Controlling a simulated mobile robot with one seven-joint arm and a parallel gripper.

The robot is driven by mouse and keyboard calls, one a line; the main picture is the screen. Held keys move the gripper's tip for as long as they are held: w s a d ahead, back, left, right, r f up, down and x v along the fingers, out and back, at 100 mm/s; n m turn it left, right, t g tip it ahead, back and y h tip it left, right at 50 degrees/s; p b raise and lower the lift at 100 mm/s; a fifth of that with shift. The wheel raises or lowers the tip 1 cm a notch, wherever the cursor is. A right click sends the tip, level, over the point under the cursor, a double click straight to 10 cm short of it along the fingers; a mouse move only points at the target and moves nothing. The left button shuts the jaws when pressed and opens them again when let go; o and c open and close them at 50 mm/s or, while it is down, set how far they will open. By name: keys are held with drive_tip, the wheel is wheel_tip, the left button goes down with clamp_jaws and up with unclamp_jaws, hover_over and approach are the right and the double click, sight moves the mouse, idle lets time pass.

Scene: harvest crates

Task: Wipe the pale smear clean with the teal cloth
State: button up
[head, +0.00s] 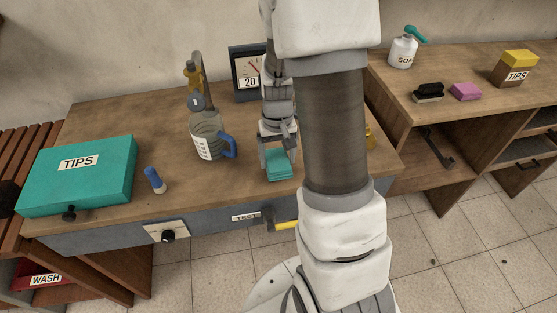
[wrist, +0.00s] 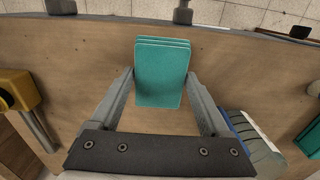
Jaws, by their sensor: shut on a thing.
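The teal cloth (head: 279,167) is a folded, layered block over the wooden bench top, near its front edge. It also shows in the wrist view (wrist: 161,75), between the two grey fingers. My gripper (head: 278,149) points down and is shut on the cloth, with one finger at each side of it; it shows in the wrist view too (wrist: 161,90). Whether the cloth touches the wood or hangs just above it I cannot tell. I cannot make out the pale smear in either view; my arm and the cloth hide part of the bench.
A measuring jug (head: 206,143) with a blue handle stands left of my gripper. A blue-capped bottle (head: 155,180) and a teal TIPS box (head: 85,168) are further left. A yellow-headed object (wrist: 15,92) is at the wrist view's left.

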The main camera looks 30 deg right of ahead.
drive_tip(key=shift+r+p, duration=1.4)
drive_tip(key=shift+r, duration=0.85)
